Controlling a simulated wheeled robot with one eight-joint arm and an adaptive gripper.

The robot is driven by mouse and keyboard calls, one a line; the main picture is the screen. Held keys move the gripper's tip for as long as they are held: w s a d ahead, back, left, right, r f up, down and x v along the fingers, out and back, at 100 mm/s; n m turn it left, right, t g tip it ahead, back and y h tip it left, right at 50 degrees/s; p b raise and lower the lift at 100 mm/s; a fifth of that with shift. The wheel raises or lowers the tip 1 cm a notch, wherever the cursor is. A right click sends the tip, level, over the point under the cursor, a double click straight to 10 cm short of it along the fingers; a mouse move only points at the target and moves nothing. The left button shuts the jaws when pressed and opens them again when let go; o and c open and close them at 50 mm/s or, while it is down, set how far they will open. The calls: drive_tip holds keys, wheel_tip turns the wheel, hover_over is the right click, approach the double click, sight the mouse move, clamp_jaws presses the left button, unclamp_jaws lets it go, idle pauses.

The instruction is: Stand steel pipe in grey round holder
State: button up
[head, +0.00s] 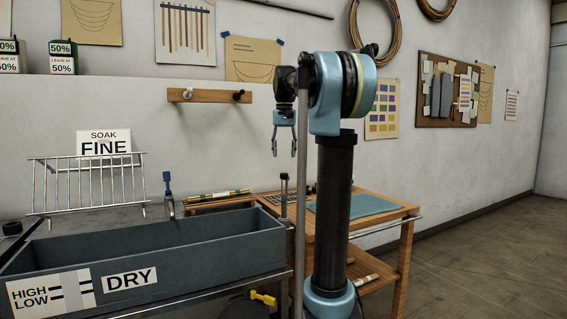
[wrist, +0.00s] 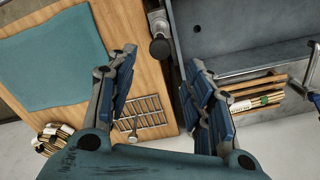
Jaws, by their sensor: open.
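My gripper (head: 284,153) hangs fingers-down over the area between the grey trough and the wooden table, open and with nothing between its fingers. In the wrist view its two blue-padded fingers (wrist: 160,68) are spread apart. A slim upright metal post with a dark top (head: 284,196) stands at the trough's right end, below my gripper. A dark round-topped upright (wrist: 160,48) shows between the table and the trough in the wrist view; it may be the same post. I cannot tell for sure which item is the steel pipe, and I cannot make out a grey round holder.
The long grey trough (head: 190,254) fills the lower left. A wire rack (head: 90,185) stands behind it. The wooden table (head: 388,220) with a teal mat (head: 365,203) is at right. A metal grid (wrist: 140,115) lies on the table. The mat is clear.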

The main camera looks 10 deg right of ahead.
drive_tip(key=shift+r, duration=0.35)
